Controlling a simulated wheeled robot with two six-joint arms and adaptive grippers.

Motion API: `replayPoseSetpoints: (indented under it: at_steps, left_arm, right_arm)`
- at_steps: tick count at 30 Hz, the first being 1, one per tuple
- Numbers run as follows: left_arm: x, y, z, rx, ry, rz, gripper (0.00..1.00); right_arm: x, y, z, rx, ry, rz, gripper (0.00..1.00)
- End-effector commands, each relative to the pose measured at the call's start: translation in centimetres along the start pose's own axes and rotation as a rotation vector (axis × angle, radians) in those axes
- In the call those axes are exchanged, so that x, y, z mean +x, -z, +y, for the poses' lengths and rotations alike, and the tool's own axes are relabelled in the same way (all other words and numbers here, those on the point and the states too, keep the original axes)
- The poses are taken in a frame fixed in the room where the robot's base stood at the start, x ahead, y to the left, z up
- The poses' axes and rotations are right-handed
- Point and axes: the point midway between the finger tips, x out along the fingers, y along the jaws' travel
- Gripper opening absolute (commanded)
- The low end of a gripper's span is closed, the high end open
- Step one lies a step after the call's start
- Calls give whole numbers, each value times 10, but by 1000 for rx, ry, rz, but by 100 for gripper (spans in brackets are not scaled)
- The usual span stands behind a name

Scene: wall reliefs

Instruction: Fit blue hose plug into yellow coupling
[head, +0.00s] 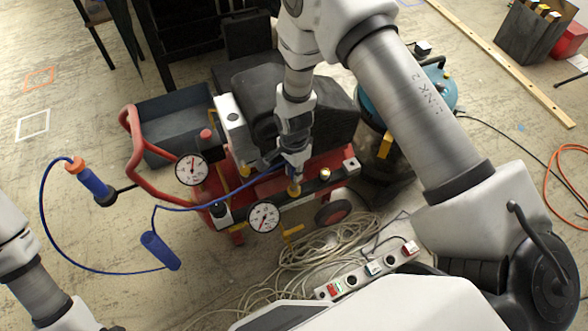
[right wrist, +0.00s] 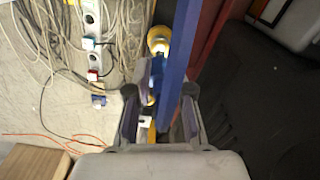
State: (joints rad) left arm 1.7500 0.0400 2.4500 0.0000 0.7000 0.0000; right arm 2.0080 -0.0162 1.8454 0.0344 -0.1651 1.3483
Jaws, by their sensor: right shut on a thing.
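My right gripper (head: 293,172) is over the red compressor cart (head: 262,188), shut on the blue hose plug (right wrist: 157,76). In the right wrist view its two fingers (right wrist: 160,115) stand on either side of the plug. A yellow coupling (head: 294,190) is just below the gripper on the cart's front; it also shows beyond the plug in the right wrist view (right wrist: 158,42). I cannot tell whether plug and coupling touch. The blue hose (head: 205,207) runs left from the gripper. Part of my left arm is at the lower left, its gripper out of frame.
Tangled cable (head: 318,243) and a power strip (head: 367,270) lie in front. A teal tank (head: 432,92) stands right. Floor at left is mostly clear.

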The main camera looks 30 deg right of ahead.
Motion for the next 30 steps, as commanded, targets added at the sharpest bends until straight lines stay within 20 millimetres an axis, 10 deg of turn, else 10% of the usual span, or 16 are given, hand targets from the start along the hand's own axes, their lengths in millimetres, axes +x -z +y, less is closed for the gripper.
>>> replayPoseSetpoints:
  at_steps: [30]
  left_arm:
    - [0,0,0,0,0,0,40]
  right_arm:
    - [11,0,0,0,1,0,0]
